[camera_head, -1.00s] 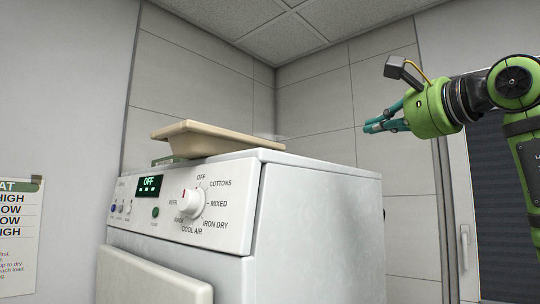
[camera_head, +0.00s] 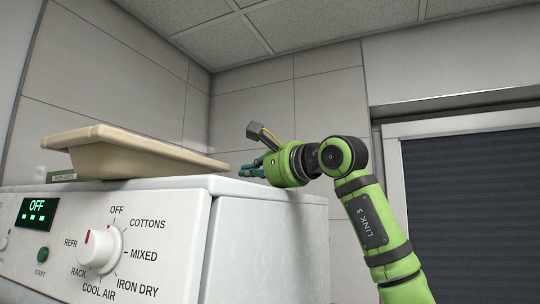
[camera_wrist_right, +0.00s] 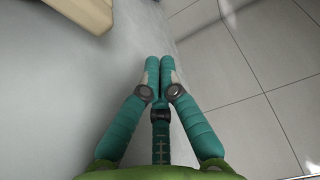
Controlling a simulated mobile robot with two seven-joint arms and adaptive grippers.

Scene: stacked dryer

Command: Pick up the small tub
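No thing that I can surely call the small tub shows. A beige, shallow tray-like container (camera_head: 125,153) lies slightly tilted on top of the white dryer; its corner shows at the upper left in the right wrist view (camera_wrist_right: 88,12). A faint, pale, see-through shape (camera_wrist_right: 190,14) is at the top of that view, too unclear to name. My right gripper (camera_head: 246,170) is just right of the beige container in the head view, near the dryer top's height. In the wrist view its teal fingertips (camera_wrist_right: 159,66) are together with nothing seen between them. My left gripper is not in view.
The dryer (camera_head: 270,235) has a front panel with a dial (camera_head: 99,250) and a lit OFF display. A small green labelled item (camera_head: 62,177) sits by the beige container's left end. Tiled walls stand behind; a dark slatted panel (camera_head: 470,210) is at the right.

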